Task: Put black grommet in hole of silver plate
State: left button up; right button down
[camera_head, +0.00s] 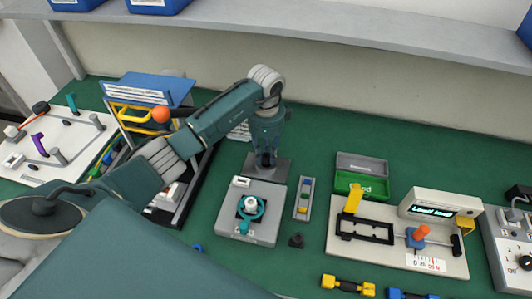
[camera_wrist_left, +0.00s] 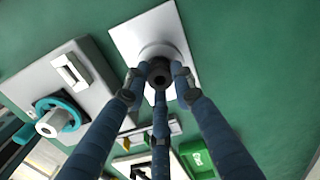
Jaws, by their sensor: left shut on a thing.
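The silver plate (camera_head: 284,171) lies on the green mat behind a grey box with a teal ring. In the left wrist view the plate (camera_wrist_left: 124,40) is a tilted square with a raised round collar around its middle. My left gripper (camera_head: 266,163) points down over the plate. In the left wrist view its fingers (camera_wrist_left: 160,77) are closed around the black grommet (camera_wrist_left: 159,70), a small dark ring in front of the collar. I cannot tell whether the grommet sits in the hole or just above it. In the head view the fingers hide the grommet. My right gripper is not in view.
The grey box (camera_head: 233,225) with the teal ring stands in front of the plate. A small black part (camera_head: 296,240) lies right of it. A green tray (camera_head: 361,186) and a beige board (camera_head: 345,246) stand to the right. The mat behind the plate is mostly clear.

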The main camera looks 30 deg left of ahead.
pick_arm(q)
jog(key=shift+f+b, duration=0.45)
jog(key=shift+f, duration=0.25)
jog(key=o, duration=0.9)
jog(key=shift+r, duration=0.1)
